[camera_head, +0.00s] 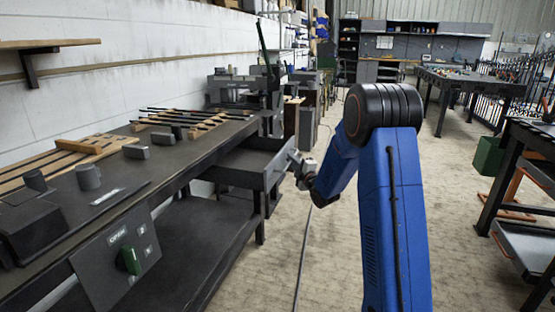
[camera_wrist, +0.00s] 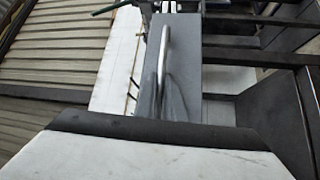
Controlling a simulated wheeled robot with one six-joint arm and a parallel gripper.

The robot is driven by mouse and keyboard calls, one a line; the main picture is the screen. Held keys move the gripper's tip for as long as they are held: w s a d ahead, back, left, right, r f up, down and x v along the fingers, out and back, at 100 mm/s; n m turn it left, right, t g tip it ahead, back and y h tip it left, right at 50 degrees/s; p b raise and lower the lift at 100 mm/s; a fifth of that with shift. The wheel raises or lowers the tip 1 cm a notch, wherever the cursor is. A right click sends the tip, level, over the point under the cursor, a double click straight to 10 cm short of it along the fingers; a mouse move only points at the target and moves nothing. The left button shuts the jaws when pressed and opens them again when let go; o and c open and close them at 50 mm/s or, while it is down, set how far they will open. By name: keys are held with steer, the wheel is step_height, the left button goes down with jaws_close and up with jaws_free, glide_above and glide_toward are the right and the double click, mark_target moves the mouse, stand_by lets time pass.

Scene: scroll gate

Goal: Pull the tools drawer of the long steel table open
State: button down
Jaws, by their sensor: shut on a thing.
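The long steel table (camera_head: 188,152) runs along the left wall. A grey drawer (camera_head: 238,177) stands out from its far end, partly open, with its inside showing. My gripper (camera_head: 297,166) is at the drawer front, at the end of the blue arm. In the wrist view the drawer's grey front panel (camera_wrist: 215,58) has a shiny bar handle (camera_wrist: 164,42). My gripper's two dark fingers (camera_wrist: 163,100) are closed around the lower part of this bar. Any label on the drawer is not visible.
A control panel with a green knob (camera_head: 130,260) is on the table's near front. Wooden slats and rods (camera_head: 185,118) lie on top. A lower shelf (camera_head: 190,240) is below.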

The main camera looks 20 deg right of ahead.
steer(key=shift+s+d, duration=0.7)
steer(key=shift+d, duration=0.25)
steer(key=c, duration=2.1)
jaws_free()
steer(key=shift+s, duration=0.1)
steer(key=s+d, duration=0.1)
steer(key=s, duration=0.4)
steer(key=s+f, duration=0.1)
steer(key=s, duration=0.5)
steer(key=s+d+f, duration=0.1)
steer(key=s, duration=0.5)
steer(key=shift+d+f, duration=0.25)
steer(key=shift+d, duration=0.05)
steer(key=shift+w, duration=0.1)
